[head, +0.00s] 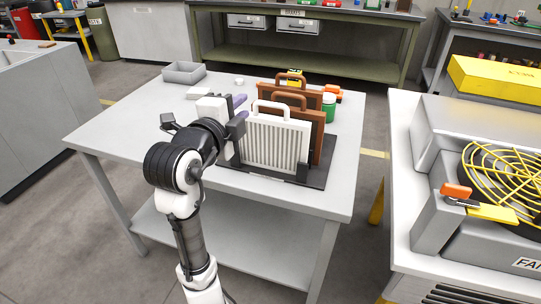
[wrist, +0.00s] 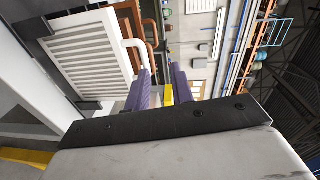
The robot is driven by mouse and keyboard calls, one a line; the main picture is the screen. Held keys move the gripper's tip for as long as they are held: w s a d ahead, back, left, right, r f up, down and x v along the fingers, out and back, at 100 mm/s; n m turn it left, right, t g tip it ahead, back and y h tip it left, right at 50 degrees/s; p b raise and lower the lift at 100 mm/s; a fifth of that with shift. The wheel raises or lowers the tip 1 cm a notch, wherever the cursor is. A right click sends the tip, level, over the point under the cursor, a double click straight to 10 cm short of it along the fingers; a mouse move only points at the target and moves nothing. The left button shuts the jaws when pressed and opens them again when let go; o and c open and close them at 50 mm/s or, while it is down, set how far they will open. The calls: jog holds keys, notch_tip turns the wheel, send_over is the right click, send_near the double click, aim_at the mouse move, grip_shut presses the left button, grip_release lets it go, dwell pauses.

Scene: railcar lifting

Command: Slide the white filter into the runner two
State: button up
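The white filter (head: 277,143) stands upright in a dark rack (head: 318,176) on the grey table, with its white handle on top. In the wrist view the white filter (wrist: 87,45) is at the upper left, its handle beside my left finger. My gripper (head: 239,108) is at the left end of the filter, near handle height. In the wrist view my gripper (wrist: 160,78) has its two purple fingers apart, with nothing between them. Brown filters (head: 318,120) stand behind the white one. I cannot tell which part is runner two.
A grey tray (head: 184,73) and a green jar (head: 328,107) are on the table (head: 110,120). A grey unit with a yellow fan guard (head: 505,172) stands on the right bench, with an orange-handled clamp (head: 457,192) at its edge. A floor gap separates bench and table.

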aim_at(273, 106)
jog(key=w+d+f, duration=0.1)
jog(key=w+d, duration=0.1)
jog(key=w+d+f+m+g+p, duration=0.1)
jog(key=w, duration=0.1)
jog(key=w+d+f+m, duration=0.1)
jog(key=w+d+f, duration=0.1)
jog(key=shift+d+g+h+p, duration=0.3)
jog(key=shift+d+h+p, duration=0.05)
jog(key=shift+h, duration=0.05)
jog(key=p+x, duration=0.1)
jog(key=x, duration=0.1)
jog(key=p+x, duration=0.1)
jog(key=x, duration=0.1)
jog(key=shift+w+d+r, duration=0.15)
jog(key=shift+w, duration=0.2)
jog(key=shift+w+d, duration=0.2)
jog(key=shift+w, duration=0.3)
grip_shut()
